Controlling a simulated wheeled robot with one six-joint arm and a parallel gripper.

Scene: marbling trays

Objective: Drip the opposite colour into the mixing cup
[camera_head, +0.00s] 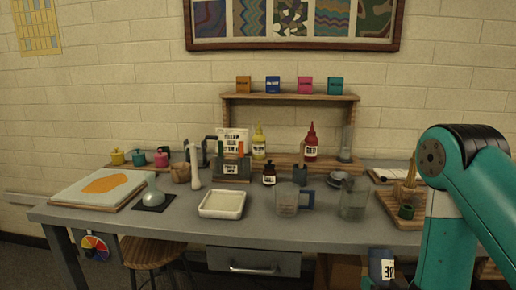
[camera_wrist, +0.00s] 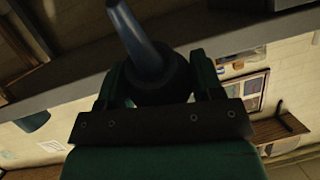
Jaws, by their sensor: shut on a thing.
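My gripper (camera_wrist: 156,72) is shut on a dark blue squeeze bottle (camera_wrist: 135,30), whose tapered nozzle points toward the top of the wrist view. In the head view a blue bottle (camera_head: 382,265) with a white label shows low, in front of the table edge; the fingers are hidden there. A yellow bottle (camera_head: 258,146) and a red bottle (camera_head: 311,146) stand at the back of the table. A clear cup with a blue handle (camera_head: 288,203) and a clear glass beaker (camera_head: 353,206) stand near the front; I cannot tell which is the mixing cup.
A white tray (camera_head: 207,213) lies left of the handled cup. A small dark bottle (camera_head: 268,175) stands behind. A lettered card (camera_head: 233,137) stands at the back; its text is hard to read. A colour wheel (camera_head: 95,247) hangs below the table. A stool (camera_head: 150,253) stands in front.

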